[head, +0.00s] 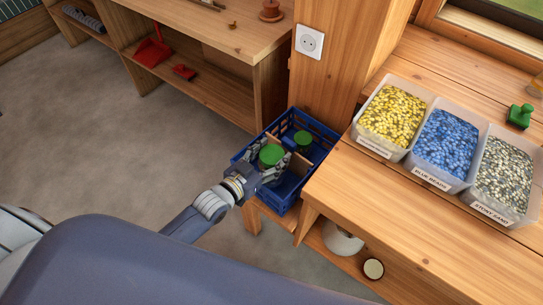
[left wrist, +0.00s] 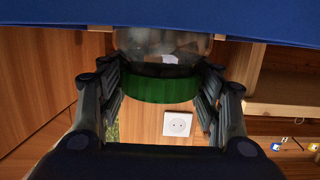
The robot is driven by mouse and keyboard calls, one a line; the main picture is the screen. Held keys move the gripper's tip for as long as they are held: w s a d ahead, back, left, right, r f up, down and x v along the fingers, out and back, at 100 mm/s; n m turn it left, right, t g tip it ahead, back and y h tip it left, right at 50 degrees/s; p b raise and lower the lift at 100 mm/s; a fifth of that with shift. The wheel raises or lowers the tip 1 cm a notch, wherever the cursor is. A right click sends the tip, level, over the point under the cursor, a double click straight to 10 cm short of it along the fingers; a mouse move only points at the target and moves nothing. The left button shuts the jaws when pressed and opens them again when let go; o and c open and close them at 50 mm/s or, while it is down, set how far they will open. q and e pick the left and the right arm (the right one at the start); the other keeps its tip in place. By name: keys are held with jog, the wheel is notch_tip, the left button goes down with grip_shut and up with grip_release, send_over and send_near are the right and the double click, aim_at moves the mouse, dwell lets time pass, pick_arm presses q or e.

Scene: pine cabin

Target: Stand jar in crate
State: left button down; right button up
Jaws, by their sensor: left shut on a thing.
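A jar with a green lid (head: 270,155) is held by my left gripper (head: 266,165), whose fingers lie on both sides of it. In the left wrist view the green lid (left wrist: 160,88) and clear glass body (left wrist: 165,45) show between the two fingers. The blue crate (head: 275,199) stands beside the workbench and has a light divider inside. The held jar is over or in its near left part; I cannot tell whether its base touches the bottom. A second green-lidded jar (head: 303,140) stands in the far part. My right gripper is out of view.
The bench carries tubs of yellow beads (head: 391,113), blue beads (head: 445,145) and stony sand (head: 503,178), plus a green-handled stamp (head: 520,115). A wooden post with a socket (head: 310,41) rises behind the crate. A shelf with a red dustpan (head: 153,50) is at back left.

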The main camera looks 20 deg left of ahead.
pick_arm(q)
jog(key=shift+w, duration=0.1)
jog(key=shift+f, duration=0.15)
jog(key=shift+f+b, duration=0.3)
jog(key=shift+f, duration=0.2)
jog(key=c, duration=0.5)
grip_release()
jog(key=shift+f, duration=0.15)
